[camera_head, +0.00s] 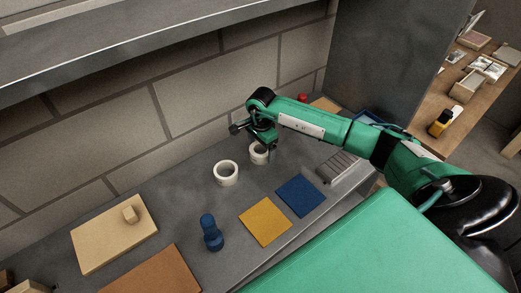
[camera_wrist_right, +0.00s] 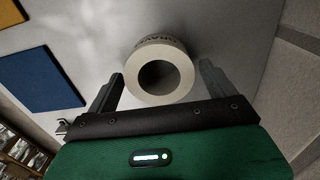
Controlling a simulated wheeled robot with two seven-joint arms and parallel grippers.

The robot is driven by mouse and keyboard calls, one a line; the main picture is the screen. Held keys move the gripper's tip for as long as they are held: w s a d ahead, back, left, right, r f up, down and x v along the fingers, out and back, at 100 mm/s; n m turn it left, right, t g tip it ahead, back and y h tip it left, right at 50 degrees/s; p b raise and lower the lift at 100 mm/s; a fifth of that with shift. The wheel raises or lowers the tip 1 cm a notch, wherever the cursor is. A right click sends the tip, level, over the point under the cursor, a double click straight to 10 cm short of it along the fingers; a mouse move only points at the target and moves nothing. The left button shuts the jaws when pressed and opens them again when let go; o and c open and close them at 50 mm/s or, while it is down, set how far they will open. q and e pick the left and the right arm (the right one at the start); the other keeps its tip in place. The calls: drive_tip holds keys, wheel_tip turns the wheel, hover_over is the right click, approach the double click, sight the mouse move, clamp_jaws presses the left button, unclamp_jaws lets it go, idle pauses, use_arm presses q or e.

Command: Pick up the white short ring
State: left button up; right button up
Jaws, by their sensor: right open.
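Two white rings stand on the grey counter in the head view. One white ring (camera_head: 226,180) stands left of my right gripper, apart from it. The other white ring (camera_head: 259,158) is directly below my right gripper (camera_head: 262,144), which partly hides it. In the right wrist view, a white ring (camera_wrist_right: 172,46) with dark lettering on its side lies between and just beyond the open fingers of my right gripper (camera_wrist_right: 161,72). Its round opening faces the camera. I cannot tell for sure which ring is the short one. My left gripper is not in view.
A blue peg-like object (camera_head: 211,235), a yellow square (camera_head: 265,221) and a dark blue square (camera_head: 300,196) lie nearer the front. A grey ribbed block (camera_head: 338,167) is to the right. A beige board (camera_head: 100,245) with a small block is at left. A block wall (camera_head: 200,95) stands behind.

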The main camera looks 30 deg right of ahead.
drive_tip(key=shift+f, duration=0.6)
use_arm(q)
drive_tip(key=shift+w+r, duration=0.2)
use_arm(e)
drive_tip(key=c, duration=1.1)
drive_tip(key=shift+r, duration=0.15)
drive_tip(key=shift+r, duration=0.6)
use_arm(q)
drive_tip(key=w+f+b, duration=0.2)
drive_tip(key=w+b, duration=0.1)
use_arm(e)
wheel_tip(320, 180, up, 19)
drive_tip(key=shift+f, duration=0.2)
